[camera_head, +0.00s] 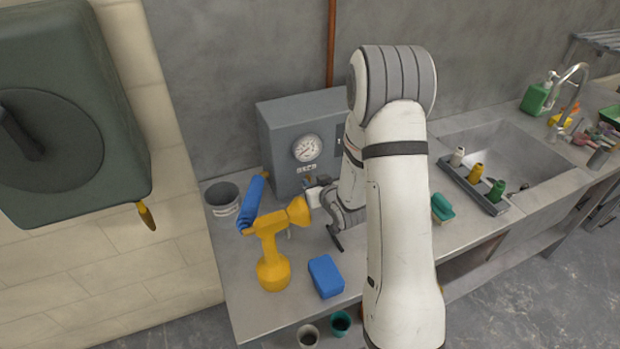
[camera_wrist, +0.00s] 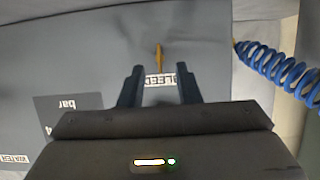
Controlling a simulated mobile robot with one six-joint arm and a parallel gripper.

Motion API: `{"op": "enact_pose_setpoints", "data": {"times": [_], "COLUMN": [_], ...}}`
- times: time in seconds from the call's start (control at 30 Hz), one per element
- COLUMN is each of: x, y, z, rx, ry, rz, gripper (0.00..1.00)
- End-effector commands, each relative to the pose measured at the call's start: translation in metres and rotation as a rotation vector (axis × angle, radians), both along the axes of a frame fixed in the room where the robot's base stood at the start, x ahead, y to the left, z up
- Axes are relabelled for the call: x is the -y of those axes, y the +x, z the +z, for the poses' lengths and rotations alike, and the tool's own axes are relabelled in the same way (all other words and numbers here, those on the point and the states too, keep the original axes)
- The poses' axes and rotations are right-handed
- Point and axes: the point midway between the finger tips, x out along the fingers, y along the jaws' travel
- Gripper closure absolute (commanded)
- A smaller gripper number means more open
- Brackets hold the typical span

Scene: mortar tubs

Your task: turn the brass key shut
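The brass key (camera_wrist: 158,56) is a thin upright yellow piece on the face of the grey box, just above a white label in the wrist view. My gripper (camera_wrist: 159,73) is open, with its two dark fingers to either side of the key's line. The key shows between and slightly beyond the fingertips; I cannot tell how deep the fingers reach. Nothing is seen held. In the head view the grey box (camera_head: 283,128) with a round gauge (camera_head: 307,148) stands against the wall, and my arm hides its right part.
A yellow sprayer-like tool (camera_head: 272,272) stands close left of my wrist. A blue coil (camera_wrist: 285,72) hangs right of the key in the wrist view. A blue block (camera_head: 325,276), a grey tub (camera_head: 222,198) and a rack of bottles (camera_head: 470,190) are on the bench.

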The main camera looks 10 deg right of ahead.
Motion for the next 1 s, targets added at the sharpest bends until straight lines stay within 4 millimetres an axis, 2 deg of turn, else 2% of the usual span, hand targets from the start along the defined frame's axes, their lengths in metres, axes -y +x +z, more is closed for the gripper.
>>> {"op": "enact_pose_setpoints", "data": {"times": [0.2,0.53,0.9,1.0], "x": [-0.004,-0.004,-0.004,-0.004], "y": [0.019,0.022,0.022,0.021], "z": [-0.007,-0.009,-0.009,-0.009], "rx": [-0.001,0.0,0.0,0.0], "ry": [-0.001,0.0,0.0,0.0], "rz": [0.001,0.0,-0.001,-0.001], "gripper": [0.7,0.7,1.0,1.0]}}
